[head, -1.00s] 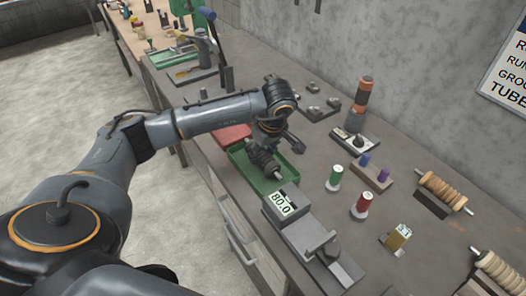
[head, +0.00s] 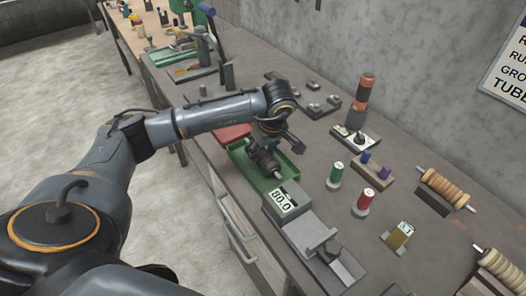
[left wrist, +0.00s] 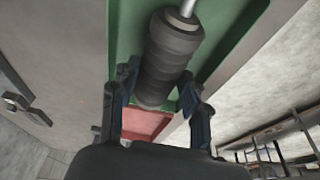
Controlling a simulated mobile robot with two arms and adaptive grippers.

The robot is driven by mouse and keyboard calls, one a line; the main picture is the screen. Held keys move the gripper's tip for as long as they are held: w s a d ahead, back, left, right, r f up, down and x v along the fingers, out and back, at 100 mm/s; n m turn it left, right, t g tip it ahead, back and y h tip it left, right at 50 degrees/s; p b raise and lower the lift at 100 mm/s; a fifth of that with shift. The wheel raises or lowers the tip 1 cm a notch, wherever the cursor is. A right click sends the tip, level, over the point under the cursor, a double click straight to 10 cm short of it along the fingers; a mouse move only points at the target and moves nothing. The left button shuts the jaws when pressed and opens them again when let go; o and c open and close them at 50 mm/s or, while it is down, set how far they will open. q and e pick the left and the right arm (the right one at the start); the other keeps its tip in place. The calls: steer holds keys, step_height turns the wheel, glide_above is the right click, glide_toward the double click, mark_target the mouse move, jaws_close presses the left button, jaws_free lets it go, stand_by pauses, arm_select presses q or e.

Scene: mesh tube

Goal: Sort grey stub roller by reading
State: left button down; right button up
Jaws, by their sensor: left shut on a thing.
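The grey stub roller (head: 264,161) is a dark, ribbed cylinder with a pale metal shaft end, over the green tray (head: 291,164) on the bench. My left gripper (head: 267,148) is above it and shut on it; the arm partly hides the fingers in the head view. In the left wrist view the roller (left wrist: 168,52) lies between the two fingers of my left gripper (left wrist: 158,100), its shaft pointing away. I cannot tell if it touches the tray. A measuring device (head: 283,199) beside the tray displays 80.0. My right gripper is not in view.
A red tray (head: 232,135) adjoins the green tray. An orange-and-dark stack (head: 361,102) stands near the wall.

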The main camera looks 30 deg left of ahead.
arm_select(q)
steer(key=shift+f, duration=0.2)
steer(key=c, duration=0.6)
jaws_free()
steer(key=p+v, duration=0.1)
steer(key=v, duration=0.5)
steer(key=a+p+v, duration=0.1)
steer(key=p+v, duration=0.1)
steer(key=v, duration=0.4)
steer(key=p+v, duration=0.2)
steer(key=v, duration=0.4)
steer(key=shift+w+a+r, duration=0.2)
steer(key=shift+w+r, duration=0.1)
steer(key=shift+r, duration=0.3)
